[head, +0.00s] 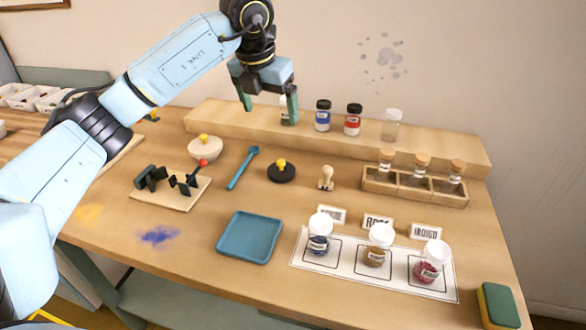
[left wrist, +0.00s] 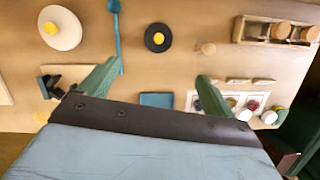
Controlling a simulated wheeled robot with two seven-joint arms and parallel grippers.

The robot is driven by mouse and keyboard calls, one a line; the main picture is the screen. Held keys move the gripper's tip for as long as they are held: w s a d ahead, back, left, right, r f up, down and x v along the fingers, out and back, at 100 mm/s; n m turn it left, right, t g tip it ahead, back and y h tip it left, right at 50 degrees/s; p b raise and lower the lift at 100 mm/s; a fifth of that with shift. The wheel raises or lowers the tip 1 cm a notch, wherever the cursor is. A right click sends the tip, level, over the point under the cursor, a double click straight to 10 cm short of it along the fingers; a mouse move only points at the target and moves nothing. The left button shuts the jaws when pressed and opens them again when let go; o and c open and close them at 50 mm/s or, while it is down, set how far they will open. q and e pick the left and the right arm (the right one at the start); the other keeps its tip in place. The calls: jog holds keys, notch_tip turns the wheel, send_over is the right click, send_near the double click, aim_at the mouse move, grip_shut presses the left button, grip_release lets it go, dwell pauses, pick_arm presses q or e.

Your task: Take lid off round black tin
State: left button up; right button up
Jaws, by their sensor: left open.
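The round black tin (head: 281,173) sits on the table with its lid on, a yellow knob on top. It also shows in the left wrist view (left wrist: 158,38), above the gap between my fingers. My left gripper (head: 268,105) is open and empty, held in the air above the back of the table, behind and above the tin in the head view. Its green fingers (left wrist: 152,82) are wide apart in the left wrist view. Nothing touches the tin. My right gripper is not in view.
A white bowl-like pot (head: 205,148) with a yellow knob and a blue spoon (head: 243,168) lie left of the tin. A stamp (head: 326,178) stands right of it. A blue tray (head: 249,237) and lidded jars (head: 379,245) are nearer. A raised shelf (head: 440,144) runs behind.

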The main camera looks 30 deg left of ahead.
pick_arm(q)
notch_tip(320, 180, down, 4)
jog(key=b, duration=0.5)
send_over(280, 162)
jog(key=s, duration=0.1)
jog(key=f, duration=0.8)
jog(key=shift+s+d+f, duration=0.1)
jog(key=shift+s+d, duration=0.1)
jog(key=b+x, duration=0.1)
jog(key=x, duration=0.3)
jog(key=shift+a+f+b, duration=0.15)
jog(key=shift+f+b, duration=0.05)
jog(key=shift+b, duration=0.1)
jog(key=shift+w+f, duration=0.2)
jog(key=shift+f, duration=0.2)
jog(key=c, duration=1.1)
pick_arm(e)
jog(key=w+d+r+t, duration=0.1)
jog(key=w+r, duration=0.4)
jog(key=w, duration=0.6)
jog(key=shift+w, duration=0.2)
